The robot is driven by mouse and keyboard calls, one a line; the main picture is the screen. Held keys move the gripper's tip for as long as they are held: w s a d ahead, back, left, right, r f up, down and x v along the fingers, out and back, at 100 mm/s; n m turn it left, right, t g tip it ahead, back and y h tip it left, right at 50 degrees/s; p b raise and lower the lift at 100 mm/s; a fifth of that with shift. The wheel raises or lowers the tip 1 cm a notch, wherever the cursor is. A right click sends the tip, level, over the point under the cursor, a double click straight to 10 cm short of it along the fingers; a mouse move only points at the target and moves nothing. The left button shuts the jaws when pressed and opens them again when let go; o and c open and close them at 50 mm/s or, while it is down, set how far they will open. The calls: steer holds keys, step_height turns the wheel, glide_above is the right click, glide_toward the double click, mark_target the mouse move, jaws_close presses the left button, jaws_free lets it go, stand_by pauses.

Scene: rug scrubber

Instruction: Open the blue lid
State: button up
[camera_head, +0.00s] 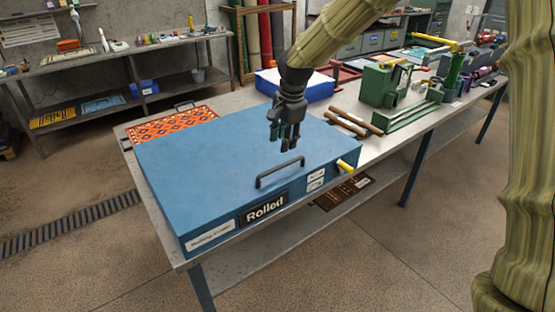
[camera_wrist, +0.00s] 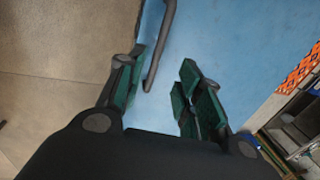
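The blue lid (camera_head: 215,160) is a wide flat panel on a box labelled "Rolled", and it lies closed. A dark bar handle (camera_head: 280,172) stands near its front edge; it also shows in the wrist view (camera_wrist: 161,45). My gripper (camera_head: 286,146) points down over the lid, a little behind the handle in the head view. In the wrist view my gripper (camera_wrist: 162,78) has its green-padded fingers apart, with nothing held. The handle's end appears between them, close to the left finger; I cannot tell the height gap.
The box stands on a grey table (camera_head: 225,101). An orange patterned rug piece (camera_head: 172,124) lies behind it. A yellow knob (camera_head: 346,166) sticks out at the right edge. Wooden rollers (camera_head: 352,122) and a green machine (camera_head: 385,84) stand to the right. Floor is clear in front.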

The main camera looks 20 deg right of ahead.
mark_target(279, 166)
steer(key=shift+w+a+f+p, duration=0.1)
steer(key=shift+w+f+p, duration=0.3)
steer(key=shift+f, duration=1.35)
steer(key=shift+w+a+f+p, duration=0.15)
steer(key=shift+f+p, duration=0.35)
steer(key=shift+f, duration=1.2)
steer(key=shift+w+a+f+p, duration=0.1)
steer(key=shift+w+f+p, duration=0.3)
steer(key=shift+f, duration=1.35)
jaws_close()
